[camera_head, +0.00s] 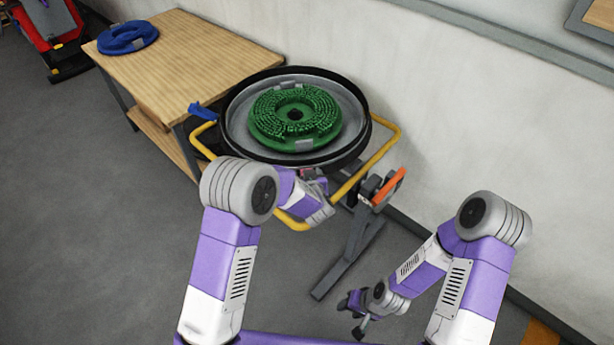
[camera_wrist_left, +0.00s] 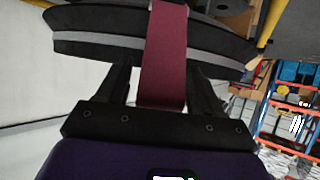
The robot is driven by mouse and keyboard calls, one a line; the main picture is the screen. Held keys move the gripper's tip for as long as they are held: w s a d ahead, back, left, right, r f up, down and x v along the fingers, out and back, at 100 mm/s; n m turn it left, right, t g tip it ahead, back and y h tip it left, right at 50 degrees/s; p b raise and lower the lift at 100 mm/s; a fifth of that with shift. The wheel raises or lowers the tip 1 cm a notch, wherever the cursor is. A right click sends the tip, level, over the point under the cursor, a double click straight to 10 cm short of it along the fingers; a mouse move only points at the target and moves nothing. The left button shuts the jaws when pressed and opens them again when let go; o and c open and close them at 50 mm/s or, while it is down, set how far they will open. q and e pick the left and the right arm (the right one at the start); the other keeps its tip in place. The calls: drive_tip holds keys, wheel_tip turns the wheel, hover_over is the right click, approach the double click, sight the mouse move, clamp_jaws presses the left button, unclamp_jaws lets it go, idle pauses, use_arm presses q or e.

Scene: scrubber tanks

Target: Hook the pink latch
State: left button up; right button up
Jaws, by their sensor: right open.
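The pink latch (camera_wrist_left: 164,55) shows in the left wrist view as a dark pink strip running up across the black rim of the tank. In the head view only a small pink part (camera_head: 308,171) shows at the tank's front. My left gripper (camera_wrist_left: 160,85) has one finger on each side of the strip; whether they press on it I cannot tell. In the head view, my left gripper (camera_head: 312,183) is at the tank's front edge, partly hidden by its wrist. My right gripper (camera_head: 351,317) is open and empty, low above the floor, away from the tank.
The round tank (camera_head: 236,128) holds a green ring brush (camera_head: 268,124) and sits within a yellow tubular frame (camera_head: 384,150). An orange-handled part (camera_head: 389,188) stands to its right. A wooden table (camera_head: 190,60) with a blue ring (camera_head: 127,37) is at the left. The wall is close behind.

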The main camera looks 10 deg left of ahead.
use_arm(q)
drive_tip(key=shift+s, duration=0.15)
drive_tip(key=shift+s+d+r, duration=0.1)
drive_tip(key=shift+s+d, duration=0.05)
drive_tip(key=shift+s, duration=0.05)
drive_tip(key=p+v, duration=0.1)
drive_tip(key=v, duration=0.6)
